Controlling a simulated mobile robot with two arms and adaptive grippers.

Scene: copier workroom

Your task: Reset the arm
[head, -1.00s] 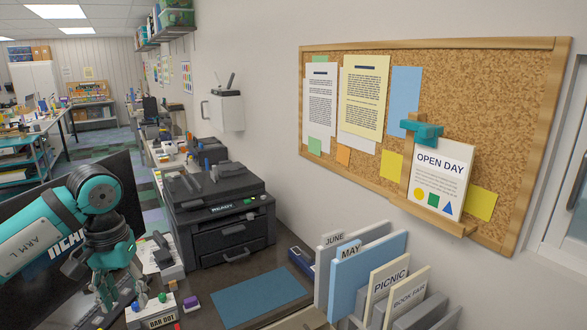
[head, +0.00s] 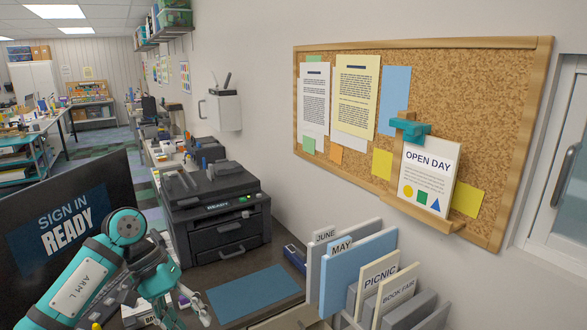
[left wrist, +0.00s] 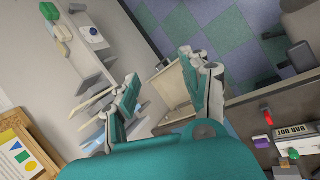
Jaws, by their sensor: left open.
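My left arm (head: 75,285) comes in from the lower left of the head view, in front of a dark monitor. My left gripper (head: 182,308) hangs low at the bottom edge there, over the counter by the small boxes, and is partly cut off. In the left wrist view the two fingers of my left gripper (left wrist: 160,68) stand wide apart with nothing between them. My right gripper is in neither view.
A monitor (head: 62,228) reads "SIGN IN READY". A black printer (head: 215,215), a blue mat (head: 252,293) and a rack of signs (head: 350,270) stand along the counter. A corkboard (head: 470,100) hangs on the wall, holding an "OPEN DAY" pad (head: 428,175).

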